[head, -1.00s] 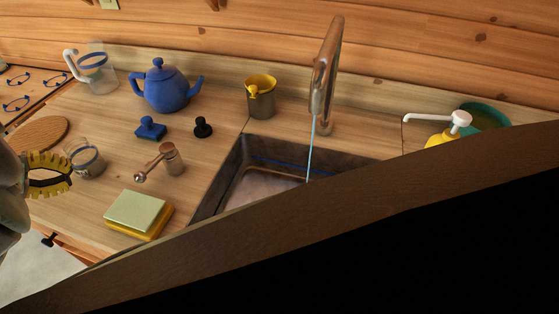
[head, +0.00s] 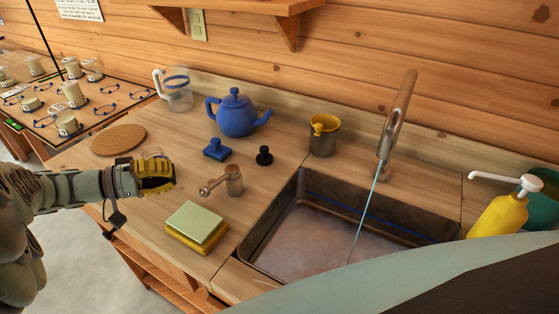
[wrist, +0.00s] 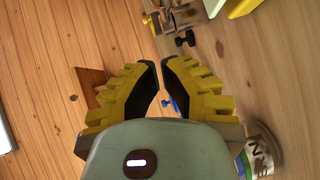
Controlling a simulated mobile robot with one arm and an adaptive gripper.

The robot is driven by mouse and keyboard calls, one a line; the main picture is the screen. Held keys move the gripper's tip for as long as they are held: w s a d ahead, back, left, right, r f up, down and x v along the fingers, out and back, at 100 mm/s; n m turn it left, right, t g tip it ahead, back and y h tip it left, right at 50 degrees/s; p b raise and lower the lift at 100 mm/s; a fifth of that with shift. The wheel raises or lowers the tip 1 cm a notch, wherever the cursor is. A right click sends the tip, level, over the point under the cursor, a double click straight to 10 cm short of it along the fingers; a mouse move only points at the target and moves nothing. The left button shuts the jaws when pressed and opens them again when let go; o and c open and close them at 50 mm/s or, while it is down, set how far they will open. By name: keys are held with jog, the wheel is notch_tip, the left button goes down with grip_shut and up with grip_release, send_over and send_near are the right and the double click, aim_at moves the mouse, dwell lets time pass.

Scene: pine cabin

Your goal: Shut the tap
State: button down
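The copper-coloured tap (head: 398,115) stands behind the sink (head: 285,225), and a thin blue stream (head: 367,215) runs from its spout into the basin. I see no handle on the spout itself. My gripper (head: 172,172) is over the counter's left part, left of this post and well away from the tap. In the wrist view its yellow fingers (wrist: 160,64) almost meet at the tips, with nothing between them.
A yellow sponge block (head: 197,228), blue stamp (head: 216,150), black stamp (head: 264,156), blue teapot (head: 237,116) and glass jug (head: 180,92) stand on the counter. A grey cup (head: 322,140) is behind the sink. A yellow soap bottle (head: 498,217) is at right.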

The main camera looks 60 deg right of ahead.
aim_at(220, 180)
jog(key=s, duration=0.1)
jog(key=s+d+p, duration=0.1)
jog(key=s+p, duration=0.1)
jog(key=shift+s+d+f, duration=0.1)
jog(key=shift+d+f, duration=0.1)
jog(key=shift+d, duration=0.05)
jog(key=shift+s+d+f+p, duration=0.1)
jog(key=shift+s+f+p, duration=0.25)
jog(key=shift+s, duration=0.35)
jog(key=shift+s+r+t+p, duration=0.2)
jog(key=shift+t+p, duration=0.1)
jog(key=shift+p, duration=0.4)
jog(key=shift+s+n+h+p, duration=0.3)
jog(key=shift+n+p, duration=0.1)
jog(key=shift+p, duration=0.75)
jog(key=shift+s+n+t+p, duration=0.3)
jog(key=shift+t+p, duration=0.3)
jog(key=shift+p, duration=0.15)
jog(key=shift+s+f, duration=0.1)
jog(key=shift+f, duration=0.15)
